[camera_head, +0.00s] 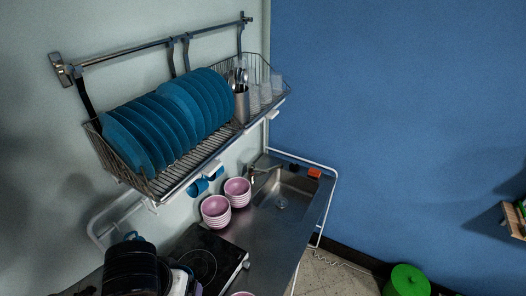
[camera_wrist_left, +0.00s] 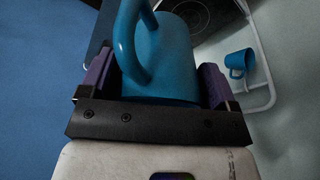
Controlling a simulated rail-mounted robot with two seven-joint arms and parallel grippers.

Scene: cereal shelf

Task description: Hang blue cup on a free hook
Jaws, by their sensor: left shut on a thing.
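In the left wrist view, my left gripper (camera_wrist_left: 156,76) is shut on a blue cup (camera_wrist_left: 175,65), whose body sits between the purple finger pads with its looped handle toward the camera. In the head view, a small blue part of the held cup (camera_head: 131,237) shows at the lower left; my dark arm hides most of it. Two blue cups, one on the left (camera_head: 197,187) and one on the right (camera_head: 215,173), hang beneath the dish rack. One hanging cup also shows in the wrist view (camera_wrist_left: 238,62), beside a white rail. The individual hooks are too small to make out. My right gripper is out of view.
The wire dish rack (camera_head: 165,166) holds blue plates, a cutlery holder and glasses. Below are stacked pink bowls (camera_head: 216,211), a black cooktop (camera_head: 205,257) and a sink (camera_head: 285,200). A white rail (camera_head: 103,222) borders the counter. A green bin (camera_head: 408,280) stands on the floor.

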